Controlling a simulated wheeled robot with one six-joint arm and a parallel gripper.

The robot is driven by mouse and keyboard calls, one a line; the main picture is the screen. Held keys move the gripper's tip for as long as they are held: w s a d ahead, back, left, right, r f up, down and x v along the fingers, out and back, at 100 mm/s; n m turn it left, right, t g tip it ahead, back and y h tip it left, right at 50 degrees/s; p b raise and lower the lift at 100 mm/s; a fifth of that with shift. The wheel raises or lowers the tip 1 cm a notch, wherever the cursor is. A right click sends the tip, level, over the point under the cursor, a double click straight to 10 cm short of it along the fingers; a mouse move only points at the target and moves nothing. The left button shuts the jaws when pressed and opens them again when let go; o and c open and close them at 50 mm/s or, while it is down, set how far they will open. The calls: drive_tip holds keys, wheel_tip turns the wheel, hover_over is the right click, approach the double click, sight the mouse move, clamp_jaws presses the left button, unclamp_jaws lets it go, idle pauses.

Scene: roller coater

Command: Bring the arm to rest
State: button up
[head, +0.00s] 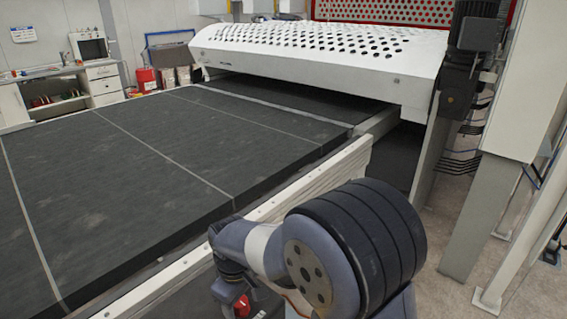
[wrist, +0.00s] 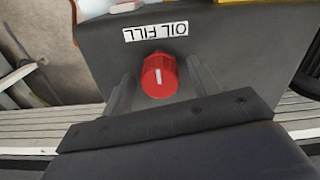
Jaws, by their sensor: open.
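My arm (head: 345,245) is bent low at the front of the head view, beside the conveyor's near rail. In the wrist view my gripper (wrist: 160,84) is open, with a grey finger on each side of a red cap (wrist: 158,76). The cap has a white line and sits on a dark housing (wrist: 240,42) under an upside-down "OIL FILL" label. Gaps show between the cap and the fingers. The arm hides most of this spot in the head view, where a small red part shows at the bottom; I cannot tell whether it is the cap.
The wide dark conveyor (head: 110,165) fills the left, edged by a pale rail (head: 320,180). The white perforated machine cover (head: 320,55) spans the back. A grey post (head: 480,205) stands at right, with open floor (head: 445,285) beside the arm.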

drive_tip(key=n, duration=0.4)
idle(0.3)
drive_tip(key=shift+d, duration=0.1)
